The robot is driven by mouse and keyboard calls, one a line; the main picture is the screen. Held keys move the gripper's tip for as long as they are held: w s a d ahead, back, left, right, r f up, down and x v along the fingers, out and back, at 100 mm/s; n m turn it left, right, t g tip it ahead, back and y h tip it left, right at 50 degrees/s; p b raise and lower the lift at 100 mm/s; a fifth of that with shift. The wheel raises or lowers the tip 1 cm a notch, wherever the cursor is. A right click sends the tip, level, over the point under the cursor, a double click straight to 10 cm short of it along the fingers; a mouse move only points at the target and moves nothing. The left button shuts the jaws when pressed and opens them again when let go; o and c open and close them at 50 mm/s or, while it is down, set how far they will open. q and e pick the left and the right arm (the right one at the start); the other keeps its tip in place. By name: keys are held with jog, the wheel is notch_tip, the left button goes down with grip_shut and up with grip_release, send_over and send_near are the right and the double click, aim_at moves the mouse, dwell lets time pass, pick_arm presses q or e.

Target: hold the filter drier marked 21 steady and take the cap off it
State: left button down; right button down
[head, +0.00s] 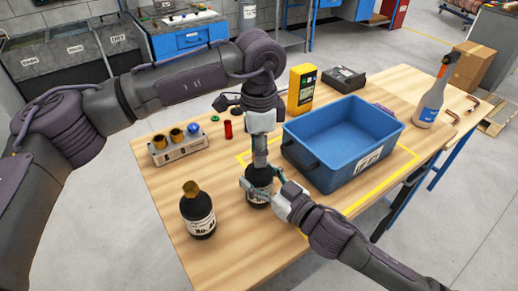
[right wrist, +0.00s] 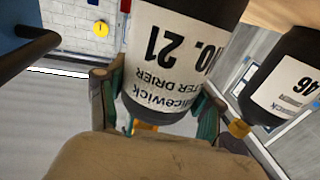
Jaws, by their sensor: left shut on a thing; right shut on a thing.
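The filter drier marked 21 (head: 258,182) is a black bottle-shaped body with a white label, standing upright on the wooden table. Its label reads upside down in the right wrist view (right wrist: 172,50). My right gripper (head: 262,190) is shut around its body from the right, with a finger on each side in the right wrist view (right wrist: 158,110). My left gripper (head: 260,160) points down from above and is shut at the drier's top. The cap is hidden between its fingers.
A second drier with a brass cap (head: 198,212), marked 46 in the right wrist view (right wrist: 285,80), stands close at left. A blue bin (head: 343,150) is right of the grippers. A small rack (head: 180,153), red cylinder (head: 228,129) and yellow device (head: 302,88) stand behind.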

pick_arm(q)
jog(key=shift+w, duration=0.1)
pick_arm(e)
jog(key=shift+f, duration=0.1)
pick_arm(q)
jog(key=c, duration=0.8)
grip_release()
